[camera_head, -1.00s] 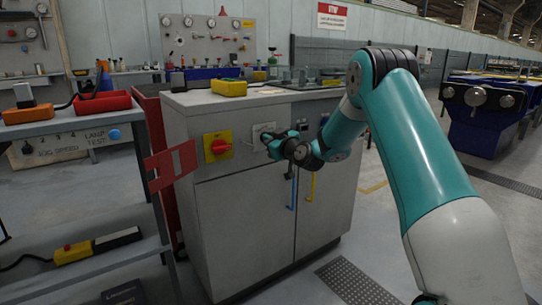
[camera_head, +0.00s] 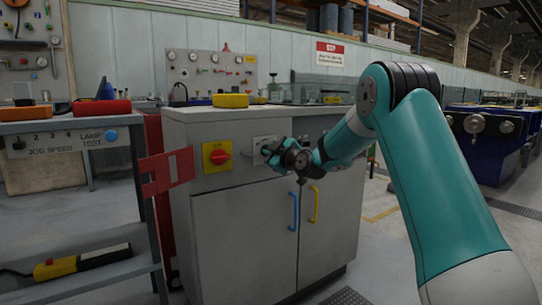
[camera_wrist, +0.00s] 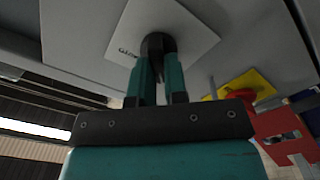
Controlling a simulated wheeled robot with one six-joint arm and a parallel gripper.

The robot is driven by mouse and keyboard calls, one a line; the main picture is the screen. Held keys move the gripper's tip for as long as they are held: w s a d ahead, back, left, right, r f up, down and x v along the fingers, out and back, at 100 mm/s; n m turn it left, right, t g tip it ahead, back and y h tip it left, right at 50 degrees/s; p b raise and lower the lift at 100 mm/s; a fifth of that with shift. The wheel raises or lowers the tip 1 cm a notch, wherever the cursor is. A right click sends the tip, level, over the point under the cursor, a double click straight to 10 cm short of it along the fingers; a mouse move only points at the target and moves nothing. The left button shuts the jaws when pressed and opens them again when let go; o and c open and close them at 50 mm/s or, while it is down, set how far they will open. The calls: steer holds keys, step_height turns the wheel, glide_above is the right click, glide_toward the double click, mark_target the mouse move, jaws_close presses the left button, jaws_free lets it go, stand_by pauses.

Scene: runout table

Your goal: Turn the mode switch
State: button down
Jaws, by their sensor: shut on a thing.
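The mode switch looks to be the dark round knob (camera_wrist: 157,42) on a white plate (camera_wrist: 192,42), seen in the wrist view. Lettering on the plate is partly covered and I cannot read it whole. My gripper (camera_wrist: 158,78) has its two teal fingers on either side of the knob, shut on it. In the head view the same white plate (camera_head: 263,141) is on the front of the grey cabinet, and my gripper (camera_head: 268,154) is against it, hiding the knob. I cannot tell which way the knob points.
Left of the plate is a red rotary switch (camera_head: 220,155) on a yellow plate, with a red slotted bracket (camera_head: 166,172) beside it. Blue (camera_head: 294,210) and yellow (camera_head: 314,205) door handles are below. A yellow box (camera_head: 231,100) is on the cabinet top.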

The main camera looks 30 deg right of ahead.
steer(key=c, duration=1.1)
jaws_free()
steer(key=shift+c, duration=0.2)
steer(key=s, duration=1.7)
steer(key=shift+s+d+b, duration=0.2)
steer(key=shift+d+b, duration=0.1)
steer(key=shift+b, duration=0.15)
